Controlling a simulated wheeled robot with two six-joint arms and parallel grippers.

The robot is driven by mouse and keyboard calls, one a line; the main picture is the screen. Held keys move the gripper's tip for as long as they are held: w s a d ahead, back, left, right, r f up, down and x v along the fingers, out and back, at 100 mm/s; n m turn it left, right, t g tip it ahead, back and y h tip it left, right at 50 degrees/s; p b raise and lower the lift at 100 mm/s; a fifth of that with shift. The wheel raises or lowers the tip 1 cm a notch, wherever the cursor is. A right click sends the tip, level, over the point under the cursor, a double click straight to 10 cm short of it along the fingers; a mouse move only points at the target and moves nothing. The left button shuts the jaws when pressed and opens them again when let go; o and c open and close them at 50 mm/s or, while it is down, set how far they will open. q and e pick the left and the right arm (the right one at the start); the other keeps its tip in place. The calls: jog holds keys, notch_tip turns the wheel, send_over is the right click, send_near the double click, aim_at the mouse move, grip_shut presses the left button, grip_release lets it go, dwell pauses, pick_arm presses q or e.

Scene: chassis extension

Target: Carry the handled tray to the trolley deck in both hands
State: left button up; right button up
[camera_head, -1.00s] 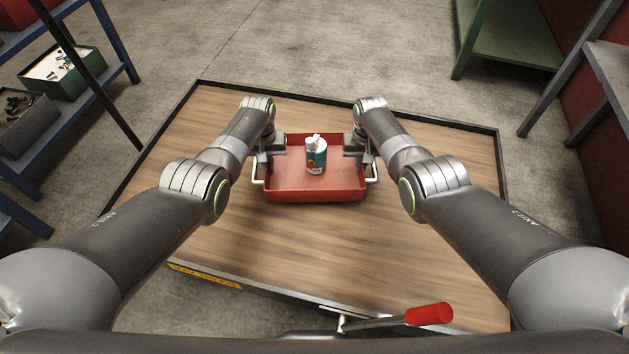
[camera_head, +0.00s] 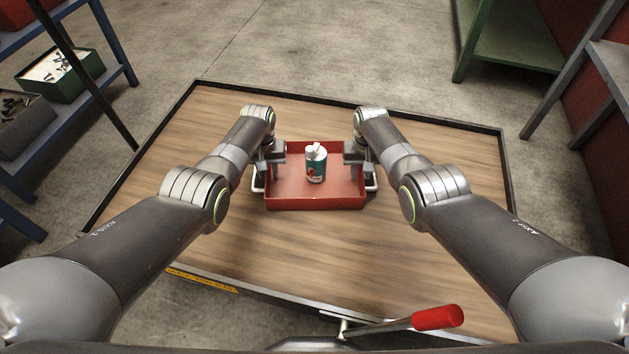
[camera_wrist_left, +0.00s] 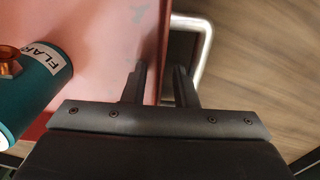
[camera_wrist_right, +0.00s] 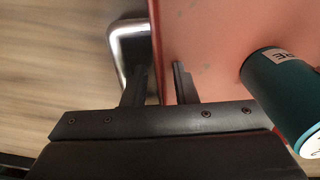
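The handled tray (camera_head: 316,203) is red and shallow, with a pale metal handle at each end. It appears level over the wood-topped trolley deck (camera_head: 220,250); I cannot tell whether it touches. A teal and white bottle (camera_head: 316,168) stands inside it and also shows in the left wrist view (camera_wrist_left: 35,85). My left gripper (camera_wrist_left: 160,75) has its fingers either side of the tray's left wall, beside the left handle (camera_wrist_left: 205,40). My right gripper (camera_wrist_right: 158,80) straddles the right wall, beside the right handle (camera_wrist_right: 120,40). Both seem closed on the tray; the exact contact is hidden.
The deck has a raised dark rim (camera_head: 350,103) and free wood around the tray. A red-gripped lever (camera_head: 438,317) is at its near edge. A blue shelf with bins (camera_head: 62,72) stands left; green (camera_head: 510,45) and grey racks stand right.

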pick_arm(q)
jog(key=shift+r, duration=0.1)
notch_tip(320, 180, up, 12)
pick_arm(e)
notch_tip(320, 180, up, 12)
dwell(1.4)
jog(key=shift+r, duration=0.1)
dwell(0.3)
